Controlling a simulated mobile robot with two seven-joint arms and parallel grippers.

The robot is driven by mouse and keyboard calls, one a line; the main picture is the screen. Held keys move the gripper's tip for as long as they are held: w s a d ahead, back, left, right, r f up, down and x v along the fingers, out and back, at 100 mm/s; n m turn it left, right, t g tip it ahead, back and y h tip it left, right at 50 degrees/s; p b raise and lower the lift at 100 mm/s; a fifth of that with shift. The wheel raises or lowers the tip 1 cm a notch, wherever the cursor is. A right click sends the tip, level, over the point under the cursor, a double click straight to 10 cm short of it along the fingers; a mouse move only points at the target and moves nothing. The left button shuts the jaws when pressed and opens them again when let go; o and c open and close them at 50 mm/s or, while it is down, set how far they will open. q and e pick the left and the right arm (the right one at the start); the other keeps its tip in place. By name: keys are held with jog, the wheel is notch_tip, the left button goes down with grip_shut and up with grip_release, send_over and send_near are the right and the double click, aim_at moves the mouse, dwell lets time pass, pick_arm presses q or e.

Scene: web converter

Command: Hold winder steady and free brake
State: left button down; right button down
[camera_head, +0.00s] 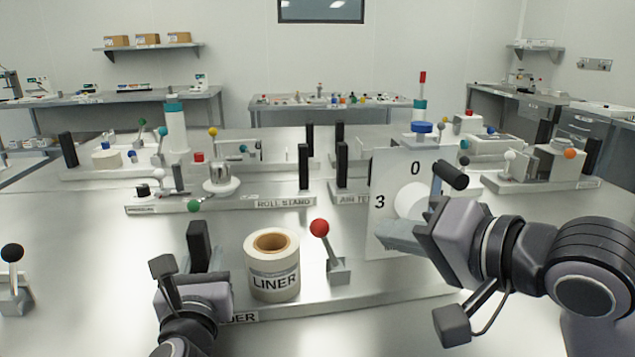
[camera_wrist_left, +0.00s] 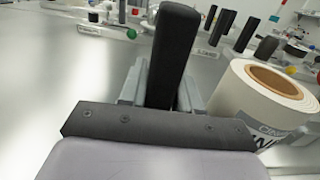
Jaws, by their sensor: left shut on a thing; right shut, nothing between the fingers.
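The winder base (camera_head: 375,304) lies in the foreground with a partly hidden label ending in "DER". It carries a white LINER roll (camera_head: 274,280) with a brown core and a lever with a red ball (camera_head: 320,228), leaning left; I cannot tell whether this is the brake. My left gripper (camera_head: 200,265) is shut on a black upright post (camera_head: 198,240) left of the roll. In the left wrist view the post (camera_wrist_left: 173,55) stands between the fingers. My right gripper (camera_head: 395,235) is shut and empty in front of a pale panel (camera_head: 384,200) marked 0 and 3, partly hiding it.
A roll stand (camera_head: 285,202) with several black posts stands behind the winder. A black-ball lever (camera_head: 12,253) is at the far left. A black cylindrical handle (camera_head: 451,175) shows above my right gripper. Bare table lies between the far-left lever and my left gripper.

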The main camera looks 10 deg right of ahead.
pick_arm(q)
jog(key=shift+f+p, duration=0.35)
jog(key=shift+p, duration=0.35)
jog(key=c, duration=0.9)
grip_release()
jog(key=shift+o, duration=0.9)
jog(key=shift+r, duration=0.2)
jog(key=s, duration=1.2)
jog(key=shift+d, duration=0.35)
